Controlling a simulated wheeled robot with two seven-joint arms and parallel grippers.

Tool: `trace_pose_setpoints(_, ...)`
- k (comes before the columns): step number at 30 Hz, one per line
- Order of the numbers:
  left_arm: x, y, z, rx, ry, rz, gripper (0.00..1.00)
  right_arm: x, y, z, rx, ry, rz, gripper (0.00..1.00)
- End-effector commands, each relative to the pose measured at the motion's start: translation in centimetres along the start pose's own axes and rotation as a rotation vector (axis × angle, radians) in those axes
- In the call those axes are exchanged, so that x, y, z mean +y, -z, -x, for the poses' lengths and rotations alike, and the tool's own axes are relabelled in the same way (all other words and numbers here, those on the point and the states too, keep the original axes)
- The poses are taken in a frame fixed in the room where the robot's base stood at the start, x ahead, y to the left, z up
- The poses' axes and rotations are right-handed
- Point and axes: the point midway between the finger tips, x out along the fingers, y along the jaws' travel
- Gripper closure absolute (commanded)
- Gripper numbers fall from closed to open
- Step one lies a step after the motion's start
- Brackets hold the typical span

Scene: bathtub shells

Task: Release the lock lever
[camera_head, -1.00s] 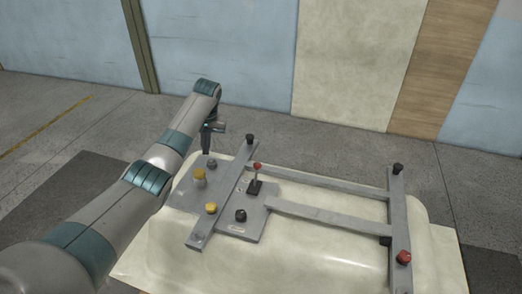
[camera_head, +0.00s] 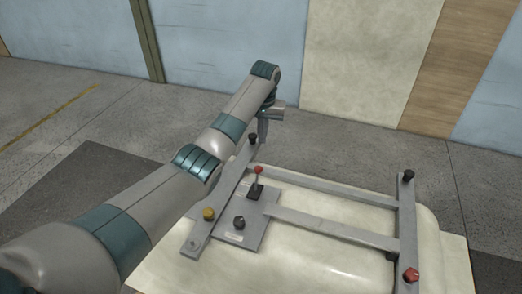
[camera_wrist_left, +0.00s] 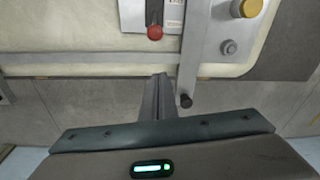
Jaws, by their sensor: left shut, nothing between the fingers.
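The lock lever is probably the short upright lever with a red knob (camera_head: 258,170) on a black base, mounted on the grey plate of the frame. In the left wrist view its red knob (camera_wrist_left: 155,33) is near the top, beyond the fingertips. My left gripper (camera_head: 262,141) points down behind the lever, near the far end of the grey bar. In the left wrist view my left gripper (camera_wrist_left: 160,77) is shut and empty, apart from the red knob. My right gripper is not in view.
The grey frame (camera_head: 330,226) lies on a cream bathtub shell (camera_head: 320,270). A black knob (camera_head: 253,138) tops the bar's far end, close to my left gripper; it also shows in the wrist view (camera_wrist_left: 185,100). Yellow (camera_head: 209,214) and red (camera_head: 411,275) knobs stand nearer.

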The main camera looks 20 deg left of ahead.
Motion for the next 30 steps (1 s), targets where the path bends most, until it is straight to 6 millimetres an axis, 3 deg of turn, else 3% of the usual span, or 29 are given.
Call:
trace_pose_setpoints(8,-0.1,-0.1,-2.2,-0.004,0.001,0.001,1.00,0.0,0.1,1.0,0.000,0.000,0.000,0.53)
trace_pose_setpoints(20,-0.1,-0.1,-7.7,-0.003,0.001,0.000,1.00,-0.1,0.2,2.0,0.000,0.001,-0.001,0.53)
trace_pose_setpoints(30,0.0,-0.1,-9.6,0.000,0.000,0.000,1.00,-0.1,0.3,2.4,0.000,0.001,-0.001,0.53)
